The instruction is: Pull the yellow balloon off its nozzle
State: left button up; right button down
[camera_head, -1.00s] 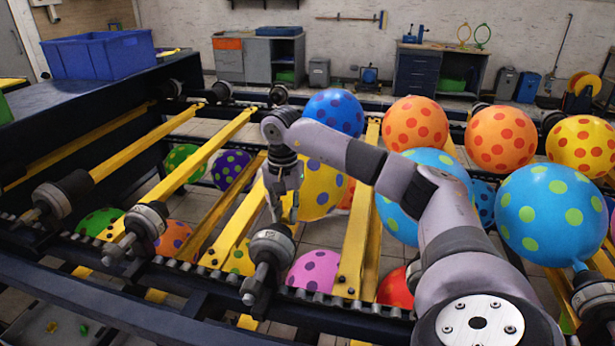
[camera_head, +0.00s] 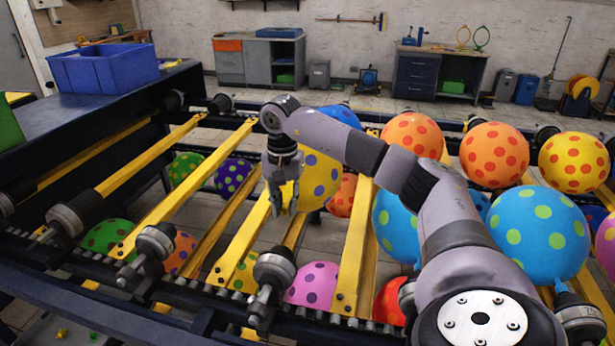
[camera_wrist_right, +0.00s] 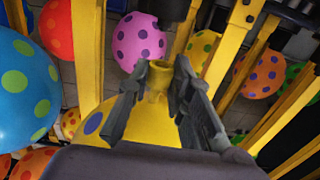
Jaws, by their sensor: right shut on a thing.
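The yellow balloon with purple dots (camera_head: 322,176) hangs behind my right gripper, partly hidden by my arm. My right gripper (camera_head: 284,207) points down beside it. In the right wrist view, the right gripper (camera_wrist_right: 158,98) has its fingers on both sides of the balloon's yellow neck (camera_wrist_right: 160,72) and is shut on it. The balloon's body (camera_wrist_right: 145,125) bulges below the fingers. The nearest nozzle (camera_head: 272,270) is bare in the head view, and a gap shows between it and the gripper. My left gripper is not in view.
Yellow bars (camera_head: 238,240) with dark-and-grey nozzles run across the rack. Several dotted balloons hang around, including a large blue one (camera_head: 540,234) at right and a pink one (camera_head: 312,284) below. A blue bin (camera_head: 104,70) stands at the back left.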

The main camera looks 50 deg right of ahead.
notch_tip(320, 180, up, 6)
jog(key=p, duration=0.5)
jog(key=shift+r, duration=0.25)
jog(key=shift+f, duration=0.1)
